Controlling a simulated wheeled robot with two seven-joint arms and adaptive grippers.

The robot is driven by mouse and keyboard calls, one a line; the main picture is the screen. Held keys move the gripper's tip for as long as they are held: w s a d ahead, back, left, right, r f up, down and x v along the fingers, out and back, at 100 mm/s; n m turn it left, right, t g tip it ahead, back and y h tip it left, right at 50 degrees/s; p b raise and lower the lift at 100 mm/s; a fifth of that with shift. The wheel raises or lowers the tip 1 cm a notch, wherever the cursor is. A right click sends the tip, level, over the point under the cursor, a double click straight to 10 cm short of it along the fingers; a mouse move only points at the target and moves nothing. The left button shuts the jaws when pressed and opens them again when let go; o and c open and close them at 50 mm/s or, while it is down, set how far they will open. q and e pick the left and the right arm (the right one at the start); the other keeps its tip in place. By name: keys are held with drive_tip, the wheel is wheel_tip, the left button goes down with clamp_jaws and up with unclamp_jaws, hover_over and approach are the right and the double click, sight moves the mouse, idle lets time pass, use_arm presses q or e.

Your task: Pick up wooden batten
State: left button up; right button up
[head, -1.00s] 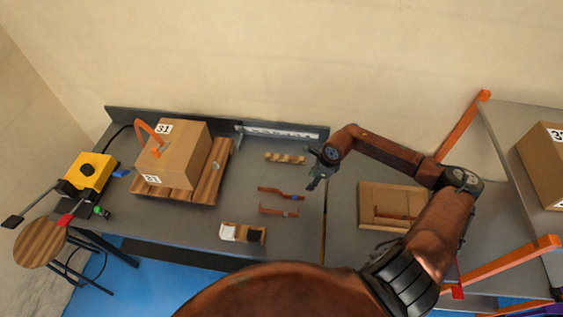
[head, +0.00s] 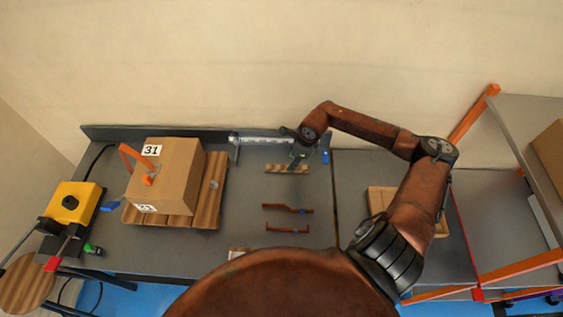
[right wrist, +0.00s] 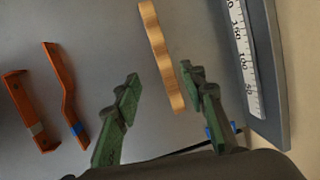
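The wooden batten (head: 283,169) is a short, light strip with a wavy edge, lying on the grey bench at the back, near the wall. In the right wrist view the batten (right wrist: 158,52) runs away from the fingers, its near end just ahead of and between the fingertips. My left gripper is not in view.
Two copper bars (head: 287,209) lie in front of the batten. A ruler (head: 262,140) runs along the bench's back edge. A cardboard box (head: 166,176) sits on a wooden pallet (head: 213,190) to the left, with a yellow tool (head: 72,203) beyond it. A shallow cardboard tray (head: 377,198) is at right.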

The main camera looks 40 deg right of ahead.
drive_tip(key=x, duration=0.3)
drive_tip(key=shift+d+f, duration=0.15)
drive_tip(key=x, duration=0.2)
drive_tip(key=shift+w+f+p, duration=0.25)
drive_tip(key=shift+p, duration=0.1)
drive_tip(key=shift+x, duration=0.8)
drive_tip(key=c, duration=0.6)
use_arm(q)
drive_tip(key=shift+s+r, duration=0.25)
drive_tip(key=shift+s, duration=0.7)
use_arm(e)
clamp_jaws()
